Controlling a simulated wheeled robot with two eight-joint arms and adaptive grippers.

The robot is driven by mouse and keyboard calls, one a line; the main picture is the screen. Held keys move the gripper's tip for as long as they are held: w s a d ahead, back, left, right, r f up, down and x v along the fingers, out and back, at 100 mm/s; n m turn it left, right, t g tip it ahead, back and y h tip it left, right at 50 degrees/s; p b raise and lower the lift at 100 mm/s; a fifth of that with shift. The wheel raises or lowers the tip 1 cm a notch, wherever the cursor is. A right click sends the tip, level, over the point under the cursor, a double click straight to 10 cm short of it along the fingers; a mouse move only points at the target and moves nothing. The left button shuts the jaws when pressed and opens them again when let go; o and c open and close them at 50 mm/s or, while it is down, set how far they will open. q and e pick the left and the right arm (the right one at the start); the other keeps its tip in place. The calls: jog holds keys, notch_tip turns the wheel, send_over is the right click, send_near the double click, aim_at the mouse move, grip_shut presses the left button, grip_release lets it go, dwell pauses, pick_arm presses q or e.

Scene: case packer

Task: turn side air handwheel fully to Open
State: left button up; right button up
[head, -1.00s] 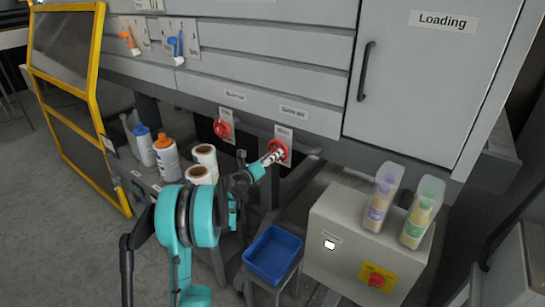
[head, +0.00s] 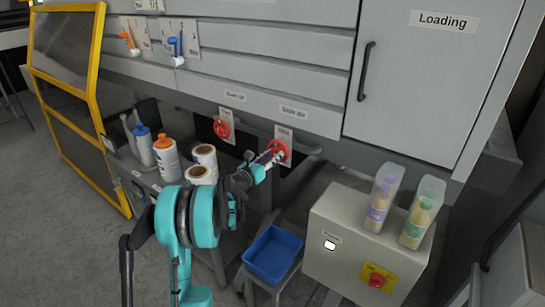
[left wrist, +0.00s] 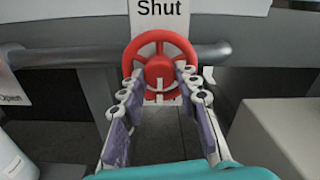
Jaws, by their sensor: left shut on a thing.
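The red side air handwheel (head: 284,147) sits on a white plate under the right-hand label on the machine's lower front. In the left wrist view the handwheel (left wrist: 160,37) faces me, with a "Shut" label (left wrist: 159,8) above it. My left gripper (head: 270,157) reaches it from the lower left. In the left wrist view my left gripper (left wrist: 160,84) has one finger on each side of the wheel's lower part and is shut on it. The fingers cover part of the lower rim. My right gripper is out of view.
Another red handwheel (head: 222,128) is to the left, with a partly visible "Open" label (left wrist: 10,98) in the wrist view. Bottles (head: 166,158) and white rolls (head: 204,156) stand left of my arm. A blue tray (head: 272,256) and grey box (head: 335,215) are below right.

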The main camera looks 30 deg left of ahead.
pick_arm(q)
jog(key=o, duration=1.2)
jog(key=shift+c, duration=0.2)
jog(key=shift+s, duration=0.1)
jog(key=s, duration=1.1)
jog(key=shift+s+a, duration=0.4)
jog(key=shift+a, duration=0.05)
